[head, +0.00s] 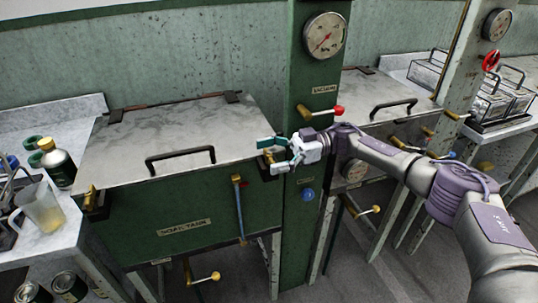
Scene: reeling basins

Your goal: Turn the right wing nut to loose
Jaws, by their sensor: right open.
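The soak tank (180,218) is a green box with a grey metal lid (180,125) that lies closed. The right wing nut (268,157) is a small brass piece at the tank's front right corner. My right gripper (270,155) is open, with one teal finger above the nut and the other below it. The fingers hide part of the nut, and I cannot tell whether they touch it. The left wing nut (91,198) is brass, at the front left corner. My left gripper is not in view.
A green post (302,220) with a gauge (324,36) and a red-tipped lever (338,111) stands right beside my gripper. A black lid handle (180,154) rises from the lid. A blue-handled lever (239,205) hangs on the tank front. A jug (42,210) stands on the left counter.

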